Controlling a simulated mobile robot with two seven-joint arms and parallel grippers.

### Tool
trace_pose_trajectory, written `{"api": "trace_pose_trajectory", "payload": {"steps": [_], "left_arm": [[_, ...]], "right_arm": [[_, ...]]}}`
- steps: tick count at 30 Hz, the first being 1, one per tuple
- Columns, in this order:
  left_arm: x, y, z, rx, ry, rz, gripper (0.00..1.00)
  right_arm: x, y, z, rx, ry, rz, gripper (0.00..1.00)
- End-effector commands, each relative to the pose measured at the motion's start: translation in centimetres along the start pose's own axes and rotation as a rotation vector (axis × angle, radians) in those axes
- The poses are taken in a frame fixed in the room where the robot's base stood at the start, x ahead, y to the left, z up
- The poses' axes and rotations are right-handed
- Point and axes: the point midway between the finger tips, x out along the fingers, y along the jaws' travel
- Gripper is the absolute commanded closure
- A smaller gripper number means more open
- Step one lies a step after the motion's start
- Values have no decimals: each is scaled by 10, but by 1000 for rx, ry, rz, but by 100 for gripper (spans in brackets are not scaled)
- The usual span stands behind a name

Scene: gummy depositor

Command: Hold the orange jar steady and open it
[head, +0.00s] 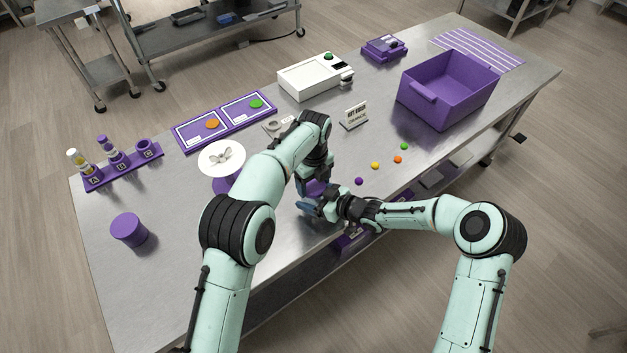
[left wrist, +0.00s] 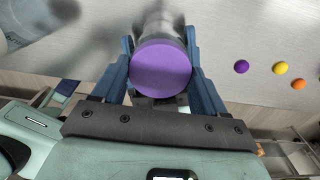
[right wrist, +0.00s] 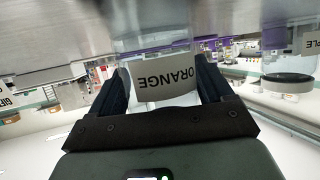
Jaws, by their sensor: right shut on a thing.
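The orange jar (right wrist: 162,82) has a label reading ORANGE, upside down in the right wrist view. Its round purple lid (left wrist: 162,68) faces the camera in the left wrist view. My right gripper (right wrist: 163,75) is shut on the jar body, one finger on each side of the label. My left gripper (left wrist: 160,50) has its blue fingers on both sides of the lid, very close to it; whether they press on it is unclear. In the head view both grippers meet near the table's front edge, and they mostly hide the jar.
Purple (head: 359,181), yellow (head: 375,166), orange (head: 397,159) and green balls (head: 404,146) lie right of the grippers. A purple bin (head: 450,100), white machine (head: 308,80), white-topped stand (head: 221,160) and purple cylinder (head: 128,230) stand around.

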Motion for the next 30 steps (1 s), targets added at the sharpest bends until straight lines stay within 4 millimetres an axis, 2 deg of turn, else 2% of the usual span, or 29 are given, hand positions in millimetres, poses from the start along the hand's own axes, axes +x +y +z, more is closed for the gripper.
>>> {"api": "trace_pose_trajectory", "payload": {"steps": [1, 2, 5, 8, 15, 21, 30], "left_arm": [[0, 0, 0, 0, 0, 0, 60], [0, 0, 0, 0, 0, 0, 65], [0, 0, 0, -10, 0, 0, 65], [0, 0, 0, -90, 0, 0, 65], [-1, 0, 0, -554, 0, 0, 65], [-1, 0, 0, -836, -1, -1, 65], [-1, 0, 0, -893, 0, -1, 65]], "right_arm": [[0, 0, 0, 0, 1, 0, 100], [0, 0, 0, 0, 1, 0, 100], [0, 0, 0, 0, 1, 0, 100], [0, 0, 0, 0, 1, 0, 100], [0, 0, 0, 0, 0, 0, 100], [0, 0, 0, 0, 0, 1, 100], [0, 0, 0, 0, 0, 0, 100]]}}
